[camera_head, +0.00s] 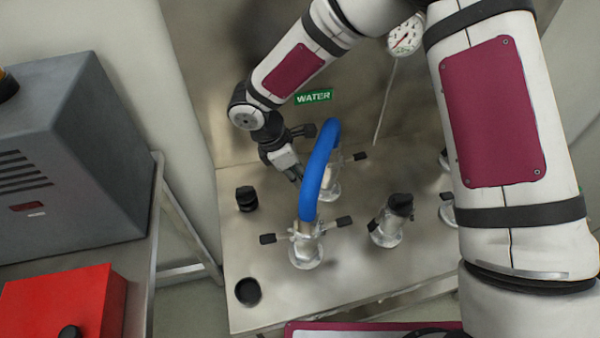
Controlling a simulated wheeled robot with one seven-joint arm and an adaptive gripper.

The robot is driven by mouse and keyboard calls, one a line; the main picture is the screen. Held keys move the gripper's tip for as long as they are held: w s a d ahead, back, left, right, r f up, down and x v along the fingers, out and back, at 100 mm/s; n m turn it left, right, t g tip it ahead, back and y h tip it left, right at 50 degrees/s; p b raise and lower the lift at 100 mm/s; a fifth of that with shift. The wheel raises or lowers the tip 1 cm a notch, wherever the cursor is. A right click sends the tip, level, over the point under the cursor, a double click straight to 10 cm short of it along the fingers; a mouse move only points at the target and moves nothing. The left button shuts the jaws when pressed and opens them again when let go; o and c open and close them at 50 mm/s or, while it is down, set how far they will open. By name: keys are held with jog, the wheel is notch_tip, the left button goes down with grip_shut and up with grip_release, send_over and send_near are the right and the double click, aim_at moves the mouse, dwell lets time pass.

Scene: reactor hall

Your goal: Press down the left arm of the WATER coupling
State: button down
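A green WATER sign (314,96) is on the steel back panel. Below it a blue hose (318,170) arches between a rear coupling (330,188) and a front coupling (305,250). The rear coupling's right arm (360,156) with a black tip sticks out sideways; its left arm is not clearly visible behind my gripper and the hose. The front coupling has a black-tipped left arm (268,239) and right arm (344,221), both spread outward. My gripper (295,174) points down just left of the hose, close to the rear coupling. Its fingertips are too small to show any gap or contact.
A capped fitting (388,225) stands right of the front coupling. A black cap (246,198) and a black round piece (248,291) are on the steel bench (275,305). A grey box (75,160) and a red box (65,305) are left. A gauge (405,38) hangs above.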

jog(key=shift+f, duration=0.1)
jog(key=h+b, duration=0.1)
jog(key=f+b, duration=0.1)
jog(key=shift+w+t+h+b, duration=0.15)
jog(key=shift+t+h+b, duration=0.15)
jog(key=shift+h+b, duration=0.1)
jog(key=shift+d+f+h+b, duration=0.3)
jog(key=shift+h+b, duration=0.5)
jog(key=shift+b, duration=0.3)
jog(key=shift+d+r+t+h+b, duration=0.1)
jog(key=shift+d+t+h+b, duration=0.05)
jog(key=shift+t+h+b, duration=0.2)
jog(key=c, duration=1.5)
grip_release()
jog(key=v, duration=1.2)
